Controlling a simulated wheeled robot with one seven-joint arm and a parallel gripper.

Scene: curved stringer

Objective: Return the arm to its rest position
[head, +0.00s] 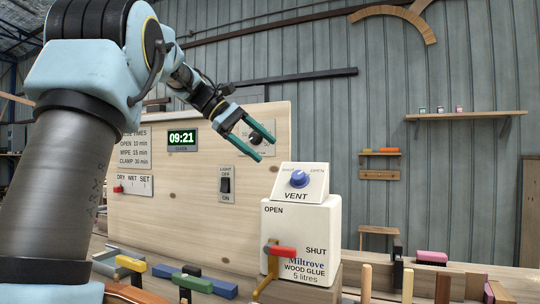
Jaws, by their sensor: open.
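My gripper (262,145) is open and empty, with its two green fingers apart. It is raised in front of the wooden panel, above and left of the vent box. My arm comes in from the left and reaches over the panel. A white glue container (300,240) labelled "Miltrove wood glue" stands below and right of the gripper. Its red tap handle (282,252) points right, toward the "SHUT" mark. On top is the vent box with a blue knob (299,179). The gripper appears apart from the container and the vent box.
The wooden panel (180,215) carries a clock (182,138) reading 09:21, a light switch (226,186) and a dry/wet/set slider (134,186). Clamps (190,280) lie on the bench in front. A pink-topped brush (432,257) sits at right. A wall shelf (466,115) holds small jars.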

